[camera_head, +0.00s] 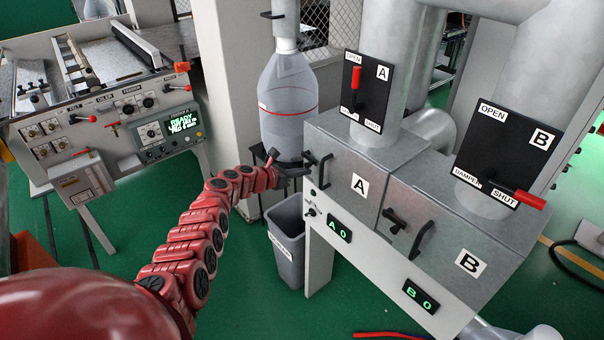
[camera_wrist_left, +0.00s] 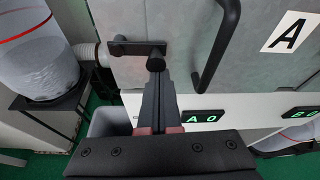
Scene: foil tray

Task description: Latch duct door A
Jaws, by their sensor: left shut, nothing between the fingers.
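Duct door A (camera_head: 345,190) is a grey metal panel with a white "A" label and looks flush with its housing; it also shows in the wrist view (camera_wrist_left: 185,70). Its black bar handle (camera_head: 322,172) stands out from the panel and shows in the wrist view (camera_wrist_left: 220,45). Left of the handle in the wrist view is a black latch bar (camera_wrist_left: 130,47), lying roughly level, with a round knob (camera_wrist_left: 156,63) at its right end. My left gripper (camera_head: 300,171) is shut and empty. Its fingertips (camera_wrist_left: 156,80) are just below the knob; whether they touch it I cannot tell. My right gripper is not in view.
Door B (camera_head: 450,250) with its own handle is to the right. Damper A's lever (camera_head: 356,78) points up to OPEN; damper B's lever (camera_head: 525,198) points to SHUT. A grey bin (camera_head: 288,245) stands below, and a clear collection bag (camera_head: 287,100) hangs behind my gripper.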

